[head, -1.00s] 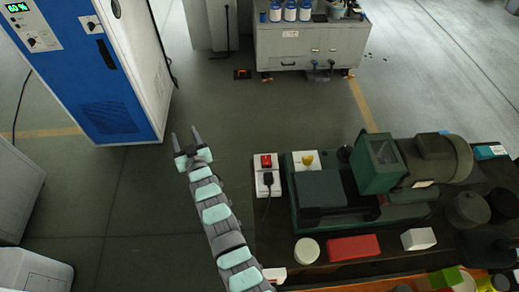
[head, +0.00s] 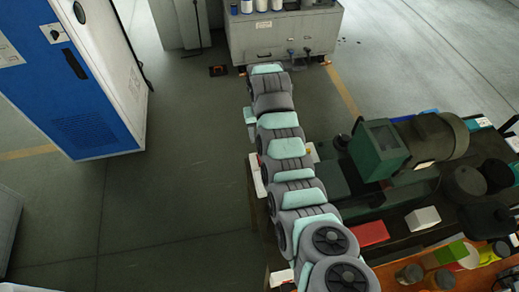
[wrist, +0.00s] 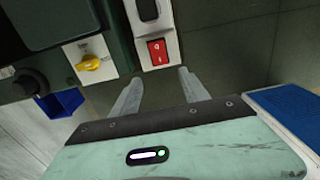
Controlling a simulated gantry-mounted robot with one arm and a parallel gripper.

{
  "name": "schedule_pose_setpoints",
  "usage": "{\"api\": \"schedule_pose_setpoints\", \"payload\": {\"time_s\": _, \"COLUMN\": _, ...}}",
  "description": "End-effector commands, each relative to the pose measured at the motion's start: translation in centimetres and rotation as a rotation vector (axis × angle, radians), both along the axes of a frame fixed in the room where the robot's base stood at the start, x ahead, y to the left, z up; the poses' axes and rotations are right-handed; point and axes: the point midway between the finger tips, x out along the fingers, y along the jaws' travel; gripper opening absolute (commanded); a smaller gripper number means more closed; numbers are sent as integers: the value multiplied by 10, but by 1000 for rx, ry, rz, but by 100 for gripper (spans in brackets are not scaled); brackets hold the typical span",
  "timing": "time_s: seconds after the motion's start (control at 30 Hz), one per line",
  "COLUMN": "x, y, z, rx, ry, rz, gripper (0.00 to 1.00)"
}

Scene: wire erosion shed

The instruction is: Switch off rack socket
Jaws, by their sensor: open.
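The rack socket (wrist: 148,20) is a white unit with a black plug in it and a red rocker switch (wrist: 157,51) with white marks, in the upper middle of the wrist view. My gripper (wrist: 158,85) is open, its two grey fingers apart and empty. The fingertips point toward the switch and lie just below it in the picture; no contact shows. In the head view my arm covers most of the socket, leaving a white edge (head: 257,176) beside it. The switch and my fingers are hidden there.
A yellow knob (wrist: 90,62) on a white plate and a dark round knob (wrist: 28,83) are left of the socket in the wrist view. The green machine (head: 380,150) stands right of my arm. A blue-white cabinet (head: 75,85) stands left, with open floor between.

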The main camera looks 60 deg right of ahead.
Motion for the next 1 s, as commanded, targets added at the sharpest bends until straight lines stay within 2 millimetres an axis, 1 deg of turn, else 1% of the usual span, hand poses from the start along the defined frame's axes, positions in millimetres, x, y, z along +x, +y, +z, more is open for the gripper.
{"api": "schedule_pose_setpoints", "payload": {"time_s": 0.33, "x": -1, "y": 2, "z": -47, "rx": 4, "ry": 2, "rz": 0, "gripper": 53}}
{"api": "schedule_pose_setpoints", "payload": {"time_s": 0.7, "x": 1, "y": 1, "z": -86, "rx": -2, "ry": 1, "rz": 4, "gripper": 53}}
{"api": "schedule_pose_setpoints", "payload": {"time_s": 0.9, "x": 0, "y": 1, "z": -99, "rx": 0, "ry": 1, "rz": 3, "gripper": 53}}
{"api": "schedule_pose_setpoints", "payload": {"time_s": 1.0, "x": 1, "y": 1, "z": -101, "rx": -2, "ry": -1, "rz": 1, "gripper": 53}}
